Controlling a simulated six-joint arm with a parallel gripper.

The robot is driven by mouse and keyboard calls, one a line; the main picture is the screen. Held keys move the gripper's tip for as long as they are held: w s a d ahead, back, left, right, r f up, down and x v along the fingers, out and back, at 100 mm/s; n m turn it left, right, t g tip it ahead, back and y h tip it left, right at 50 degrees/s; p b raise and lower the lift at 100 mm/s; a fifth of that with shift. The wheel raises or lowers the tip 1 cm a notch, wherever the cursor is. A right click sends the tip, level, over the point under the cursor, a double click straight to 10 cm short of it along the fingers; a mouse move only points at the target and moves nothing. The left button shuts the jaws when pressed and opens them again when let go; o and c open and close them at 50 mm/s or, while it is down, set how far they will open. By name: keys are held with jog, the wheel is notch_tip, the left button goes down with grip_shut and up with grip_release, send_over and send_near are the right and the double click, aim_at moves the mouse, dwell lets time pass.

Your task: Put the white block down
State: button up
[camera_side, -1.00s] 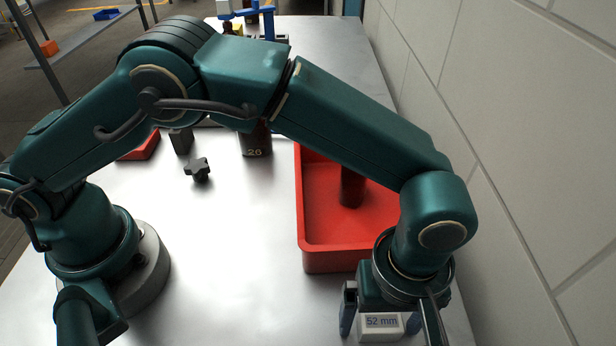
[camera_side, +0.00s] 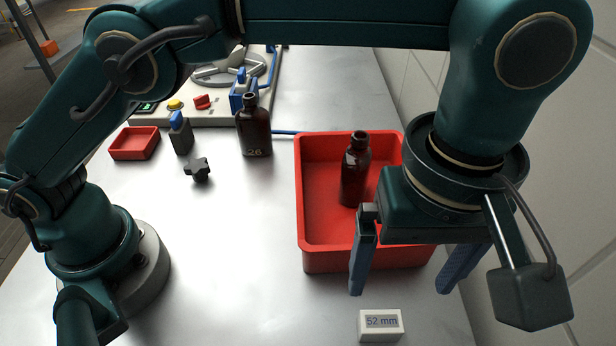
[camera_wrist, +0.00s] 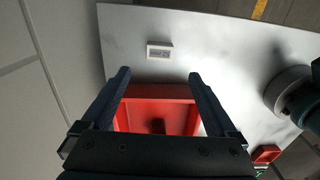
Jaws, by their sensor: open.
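The white block (camera_side: 381,325), labelled "52 mm", lies on the metal table near its front right edge in the side view. It also shows in the wrist view (camera_wrist: 159,50), beyond the fingertips and clear of them. My gripper (camera_side: 402,286) is open and empty. In the side view it hangs above and behind the block, in front of the red tray. In the wrist view, my gripper's two fingers (camera_wrist: 158,75) stand wide apart with nothing between them at the tips.
A large red tray (camera_side: 312,258) holds an amber bottle (camera_side: 354,178). Another amber bottle (camera_side: 254,132), marked 26, stands left of it. A black star knob (camera_side: 198,169), a small red tray (camera_side: 134,144) and a machine (camera_side: 205,102) are farther left. The front middle table is clear.

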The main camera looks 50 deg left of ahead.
jog(key=w+a+r+m+t+h, duration=0.1)
jog(key=a+r+m, duration=0.1)
jog(key=a+r, duration=0.35)
jog(key=w+a+r+m+t, duration=0.1)
jog(key=w+a+r+m, duration=0.1)
jog(key=a, duration=0.7)
jog(key=s+a+f+m+t, duration=0.1)
jog(key=s+a+f+m, duration=0.1)
jog(key=s+a, duration=0.2)
jog(key=s+a+f+m+t+y, duration=0.1)
jog(key=s+a+f+m+t, duration=0.1)
jog(key=a, duration=0.6)
jog(key=shift+s+a+f+m+t, duration=0.15)
jog(key=shift+s+a+m+t, duration=0.25)
jog(key=shift+s, duration=0.8)
